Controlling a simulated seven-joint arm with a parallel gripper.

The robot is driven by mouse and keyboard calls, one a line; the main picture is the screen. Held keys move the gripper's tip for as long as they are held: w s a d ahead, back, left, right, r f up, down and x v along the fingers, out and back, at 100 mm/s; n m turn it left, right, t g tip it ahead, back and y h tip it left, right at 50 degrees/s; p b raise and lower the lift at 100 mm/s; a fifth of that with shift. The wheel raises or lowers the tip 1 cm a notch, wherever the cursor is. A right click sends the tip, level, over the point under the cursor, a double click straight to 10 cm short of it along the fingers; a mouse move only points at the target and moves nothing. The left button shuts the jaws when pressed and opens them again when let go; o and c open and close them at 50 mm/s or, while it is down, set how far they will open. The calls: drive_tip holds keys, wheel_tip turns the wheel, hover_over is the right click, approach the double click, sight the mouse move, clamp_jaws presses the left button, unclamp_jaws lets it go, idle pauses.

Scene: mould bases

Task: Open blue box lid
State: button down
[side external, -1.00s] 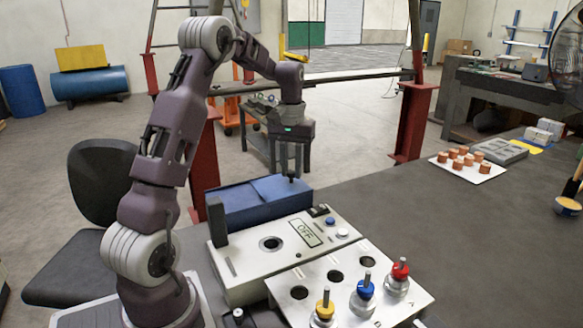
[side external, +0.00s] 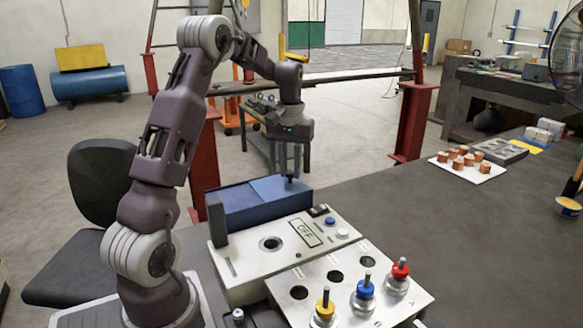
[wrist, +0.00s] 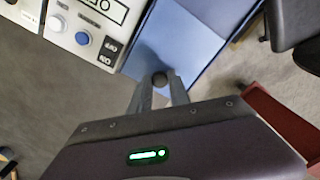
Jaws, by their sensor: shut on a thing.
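The blue box (side external: 228,209) sits on the dark table, behind the grey control panel. Its lighter blue lid (side external: 268,187) lies flat over the right part of the top. A small dark knob stands at the lid's right end; it also shows in the wrist view (wrist: 159,79). My gripper (side external: 290,176) points straight down over that end, with its fingers around the knob. In the wrist view my gripper (wrist: 160,85) is shut on the knob, and the lid's blue surface (wrist: 182,35) lies beyond it.
The control panel (side external: 262,268) with an OFF display and buttons is close in front of the box. Yellow, blue and red knobbed pieces stand on the sloped plate (side external: 345,300). A white tray (side external: 470,170) of copper-coloured pieces is far right. The table's middle is clear.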

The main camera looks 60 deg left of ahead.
drive_tip(key=s, duration=1.1)
drive_tip(key=shift+s, duration=0.3)
drive_tip(key=c, duration=1.2)
unclamp_jaws()
wheel_tip(320, 180, up, 7)
drive_tip(key=shift+d+r, duration=0.1)
drive_tip(key=shift+r, duration=0.05)
